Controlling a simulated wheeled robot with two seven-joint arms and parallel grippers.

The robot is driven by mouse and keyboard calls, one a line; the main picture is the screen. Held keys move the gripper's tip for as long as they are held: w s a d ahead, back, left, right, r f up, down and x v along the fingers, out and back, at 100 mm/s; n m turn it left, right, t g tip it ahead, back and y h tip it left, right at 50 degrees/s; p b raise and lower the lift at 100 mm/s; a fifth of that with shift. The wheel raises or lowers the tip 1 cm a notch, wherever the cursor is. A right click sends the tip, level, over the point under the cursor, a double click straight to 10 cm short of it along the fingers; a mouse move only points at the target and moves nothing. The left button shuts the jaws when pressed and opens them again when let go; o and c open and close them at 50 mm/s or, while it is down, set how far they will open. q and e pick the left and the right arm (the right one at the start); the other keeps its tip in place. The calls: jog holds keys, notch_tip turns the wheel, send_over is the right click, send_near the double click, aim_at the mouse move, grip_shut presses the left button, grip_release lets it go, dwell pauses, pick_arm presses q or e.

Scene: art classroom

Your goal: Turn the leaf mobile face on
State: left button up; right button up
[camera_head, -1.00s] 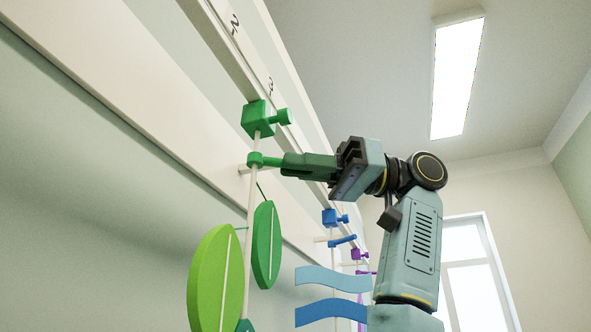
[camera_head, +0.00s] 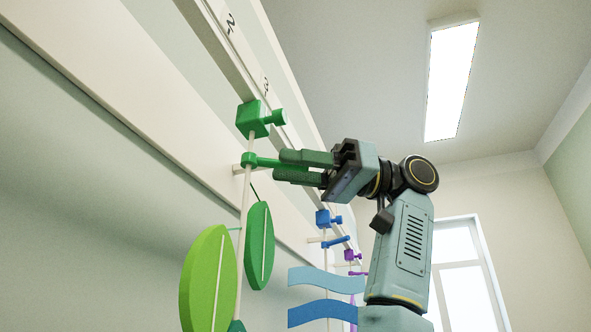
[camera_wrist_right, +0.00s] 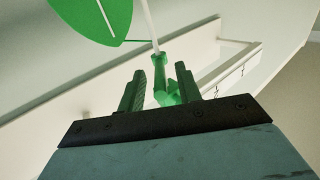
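The leaf mobile hangs from a green block (camera_head: 252,119) on the wall rail, with a light green leaf (camera_head: 207,282) and a darker green leaf (camera_head: 259,246) on a thin pale rod (camera_head: 244,205). Both leaves show as tall narrow ovals from my head. A green turning handle (camera_head: 262,161) sticks out right from the rod's top; it also shows in the right wrist view (camera_wrist_right: 160,75). My right gripper (camera_head: 280,165) is open, its green fingers apart, one on each side of the handle's end. Whether either finger touches it, I cannot tell. My left gripper is not in view.
A green knob (camera_head: 279,117) projects from the block just above my right fingers. A blue wave mobile (camera_head: 325,313) and a purple mobile (camera_head: 353,255) hang farther along the rail. The wall is close on the left; there is free room to the right.

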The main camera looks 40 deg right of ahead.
jog(key=v, duration=1.3)
jog(key=shift+d, duration=0.15)
